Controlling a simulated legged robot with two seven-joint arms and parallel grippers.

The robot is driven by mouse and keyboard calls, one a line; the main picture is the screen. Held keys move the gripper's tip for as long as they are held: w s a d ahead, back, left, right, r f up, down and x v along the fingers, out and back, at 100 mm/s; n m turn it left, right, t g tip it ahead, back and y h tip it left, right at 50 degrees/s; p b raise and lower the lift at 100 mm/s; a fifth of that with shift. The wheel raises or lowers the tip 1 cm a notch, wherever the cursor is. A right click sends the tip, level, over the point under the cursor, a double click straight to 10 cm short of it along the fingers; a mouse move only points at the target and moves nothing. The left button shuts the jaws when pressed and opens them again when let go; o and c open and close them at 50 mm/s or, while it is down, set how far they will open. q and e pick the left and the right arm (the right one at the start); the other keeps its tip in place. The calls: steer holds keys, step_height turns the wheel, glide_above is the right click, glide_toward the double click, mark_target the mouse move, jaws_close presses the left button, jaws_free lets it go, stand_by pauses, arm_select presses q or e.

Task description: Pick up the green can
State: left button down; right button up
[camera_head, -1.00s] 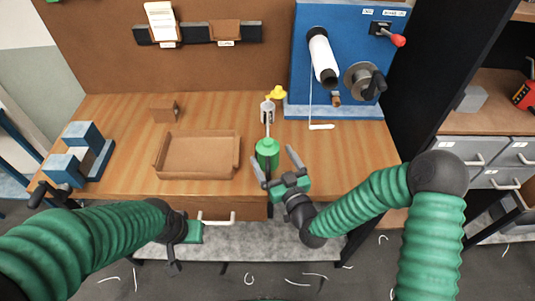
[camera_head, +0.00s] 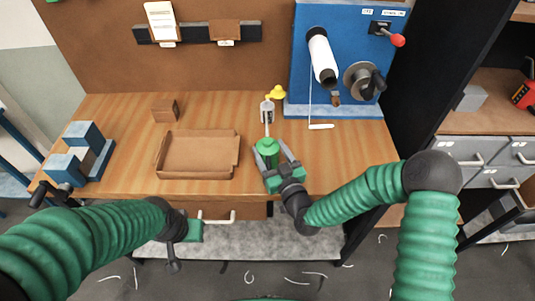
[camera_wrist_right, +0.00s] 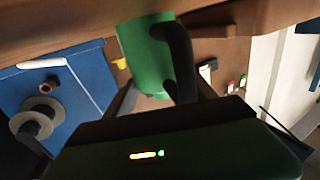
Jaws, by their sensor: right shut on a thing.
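The green can (camera_head: 267,147) stands upright on the wooden table, with a thin spout pointing toward the back. My right gripper (camera_head: 275,161) is at the can's near right side, its fingers shut on it. In the right wrist view the green can (camera_wrist_right: 146,58) sits between the dark fingers, with a dark curved handle (camera_wrist_right: 178,60) in front of it. The can still appears to rest at table height; its base is partly hidden by the gripper. My left gripper (camera_head: 172,250) hangs in front of the table, away from the can; its jaw opening is unclear.
A cardboard tray (camera_head: 197,173) lies left of the can. A small brown block (camera_head: 165,110) and a blue stand (camera_head: 98,160) are farther left. Behind the can are a yellow object (camera_head: 277,92) and a blue machine (camera_head: 340,60) with a white roll (camera_head: 322,57).

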steer(key=shift+c, duration=0.5)
steer(key=shift+r, duration=0.1)
steer(key=shift+r, duration=0.25)
step_height(320, 180, up, 3)
steer(key=shift+s, duration=0.15)
steer(key=s+a+r+p, duration=0.1)
steer(key=s+p, duration=0.6)
steer(key=s, duration=0.8)
steer(key=shift+s+a+r+p, duration=0.15)
steer(key=shift+s+p, duration=0.2)
steer(key=shift+p, duration=0.05)
